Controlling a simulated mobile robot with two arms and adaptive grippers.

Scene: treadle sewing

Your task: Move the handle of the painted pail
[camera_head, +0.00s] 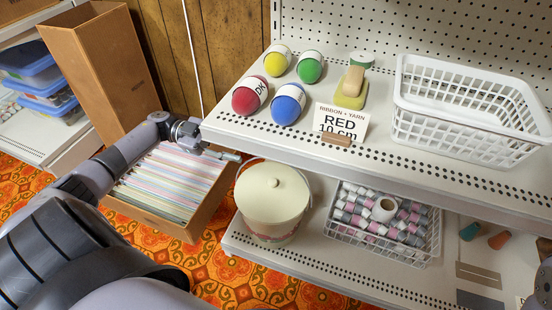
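The painted pail (272,204) is cream coloured with a knobbed cream lid and stands upright on the lower shelf. Its painted lower side is partly in shadow. A thin bail handle (239,168) shows as a line beside the upper left rim; its full course is hard to make out. My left gripper (234,156) reaches in from the left, just above and left of the pail's rim, close to the handle. It is small and seen side-on, so its opening and any contact with the handle cannot be told. My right gripper is not in view.
A wire basket of spools (388,254) stands right of the pail. A box of striped sheets (172,180) lies under my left forearm. Painted balls and a white basket (460,155) sit above.

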